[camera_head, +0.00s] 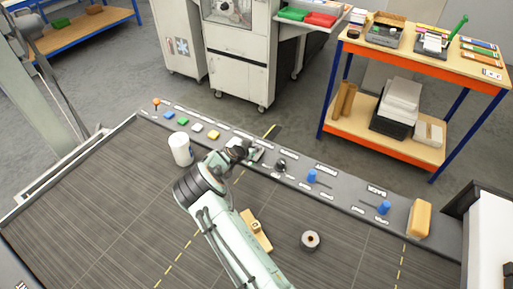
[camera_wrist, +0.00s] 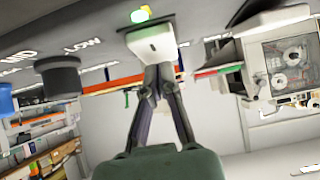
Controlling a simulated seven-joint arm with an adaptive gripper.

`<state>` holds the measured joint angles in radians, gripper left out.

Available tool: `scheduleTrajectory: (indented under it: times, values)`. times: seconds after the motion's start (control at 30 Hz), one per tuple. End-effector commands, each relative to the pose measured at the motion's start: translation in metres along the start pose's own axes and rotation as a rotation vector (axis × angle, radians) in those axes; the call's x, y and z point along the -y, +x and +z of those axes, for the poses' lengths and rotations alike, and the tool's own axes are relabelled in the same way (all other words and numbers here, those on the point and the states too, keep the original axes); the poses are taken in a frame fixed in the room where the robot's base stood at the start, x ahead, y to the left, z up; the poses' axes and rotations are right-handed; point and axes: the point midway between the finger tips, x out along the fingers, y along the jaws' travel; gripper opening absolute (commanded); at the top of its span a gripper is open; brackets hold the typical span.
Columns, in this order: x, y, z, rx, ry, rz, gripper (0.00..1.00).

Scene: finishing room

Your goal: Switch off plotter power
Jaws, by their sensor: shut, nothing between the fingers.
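In the wrist view a white switch body (camera_wrist: 150,42) sits on a dark base plate on the control strip, with a small lit green lamp (camera_wrist: 139,16) beside it. My gripper (camera_wrist: 158,72) is shut and empty, its fingertips at the white switch's lower edge; I cannot tell whether they touch it. In the head view my gripper (camera_head: 240,152) is over the control strip (camera_head: 345,201) and partly hides the switch (camera_head: 257,155). The switch's label is not readable, so I cannot confirm it is the plotter power.
A black knob (camera_head: 281,166) and blue knobs (camera_head: 311,176) (camera_head: 384,207) stand right of the switch. A white cylinder (camera_head: 181,149), a yellow block (camera_head: 420,218) and a grey roll (camera_head: 311,240) stand nearby.

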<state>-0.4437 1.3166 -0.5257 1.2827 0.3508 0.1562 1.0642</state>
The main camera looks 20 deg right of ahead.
Motion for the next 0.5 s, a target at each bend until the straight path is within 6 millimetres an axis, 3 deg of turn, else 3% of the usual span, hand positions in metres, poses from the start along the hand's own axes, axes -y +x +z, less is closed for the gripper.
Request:
scheduleTrajectory:
  times: [0.5]
  values:
    - [-0.0002,0.0065,0.0036,0.103,0.001,0.003,0.0]
